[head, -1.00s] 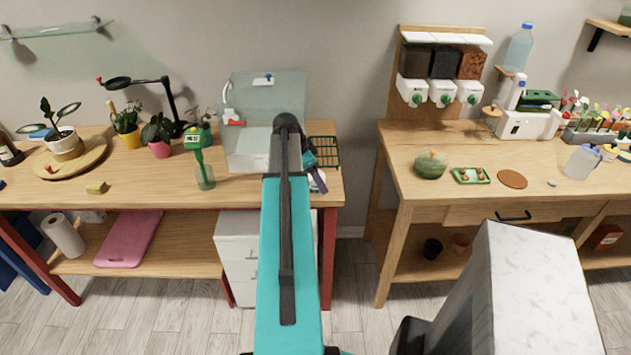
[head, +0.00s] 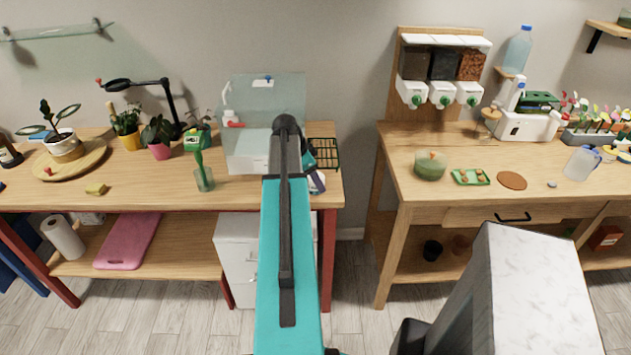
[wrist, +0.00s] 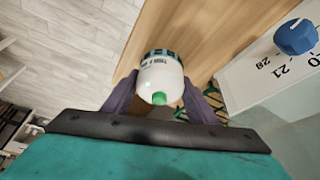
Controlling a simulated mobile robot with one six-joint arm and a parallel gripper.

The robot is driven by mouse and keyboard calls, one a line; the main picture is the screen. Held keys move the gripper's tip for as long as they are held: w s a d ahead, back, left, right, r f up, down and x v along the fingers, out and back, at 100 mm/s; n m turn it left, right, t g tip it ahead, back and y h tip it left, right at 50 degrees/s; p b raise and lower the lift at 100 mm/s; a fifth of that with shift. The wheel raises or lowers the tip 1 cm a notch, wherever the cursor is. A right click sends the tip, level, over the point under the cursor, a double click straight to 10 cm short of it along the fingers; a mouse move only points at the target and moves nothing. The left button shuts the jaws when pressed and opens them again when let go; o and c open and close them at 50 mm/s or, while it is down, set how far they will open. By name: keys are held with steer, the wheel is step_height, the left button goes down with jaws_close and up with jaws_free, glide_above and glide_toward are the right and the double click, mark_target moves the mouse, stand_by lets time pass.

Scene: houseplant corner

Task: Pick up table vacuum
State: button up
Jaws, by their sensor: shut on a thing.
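The table vacuum (wrist: 160,80) is a small white rounded body with a teal slotted band and a green button, seen in the wrist view. My gripper (wrist: 162,98) has its two purple fingers on either side of it and is shut on it. The wooden table top lies beyond it; I cannot tell whether the vacuum touches the table. In the head view my gripper (head: 317,182) is at the front right of the left table, and my arm hides most of the vacuum.
A clear box with a white base (head: 248,162) stands just left of my gripper; its blue knob (wrist: 296,36) shows in the wrist view. A green wire basket (head: 324,147) is behind the gripper. A floor gap separates the right table (head: 470,205).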

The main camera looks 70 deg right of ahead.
steer(key=shift+r, duration=0.1)
steer(key=shift+r+b, duration=0.8)
steer(key=shift+r, duration=0.75)
steer(key=w+a+r+b, duration=0.1)
steer(key=w+a+b, duration=0.1)
steer(key=a, duration=0.5)
steer(key=w+a+b, duration=0.2)
steer(key=a, duration=0.6)
steer(key=shift+a+r, duration=0.2)
steer(key=shift+r, duration=0.15)
steer(key=shift+w, duration=0.1)
